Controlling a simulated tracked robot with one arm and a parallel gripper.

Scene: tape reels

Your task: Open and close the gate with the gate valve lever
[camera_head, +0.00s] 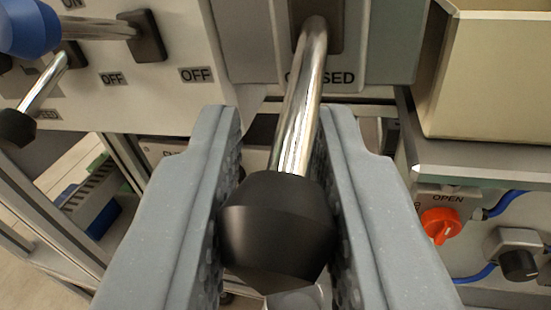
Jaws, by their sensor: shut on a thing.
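The gate valve lever is a shiny metal rod (302,105) with a black knob (276,228) on its end. It comes out of a dark slot at the top centre and points toward me and down, over a label that reads as "CLOSED" (338,78), partly hidden by the rod. My gripper (281,200) has its two grey fingers on either side of the lever's lower end, shut on the black knob. The gate itself cannot be made out.
At the upper left are a lever with a blue knob (28,26) and a lever with a black knob (17,127), near "OFF" labels. At the right are a beige box (490,75), a red knob (440,224) marked "OPEN", a black knob (518,264) and blue hoses.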

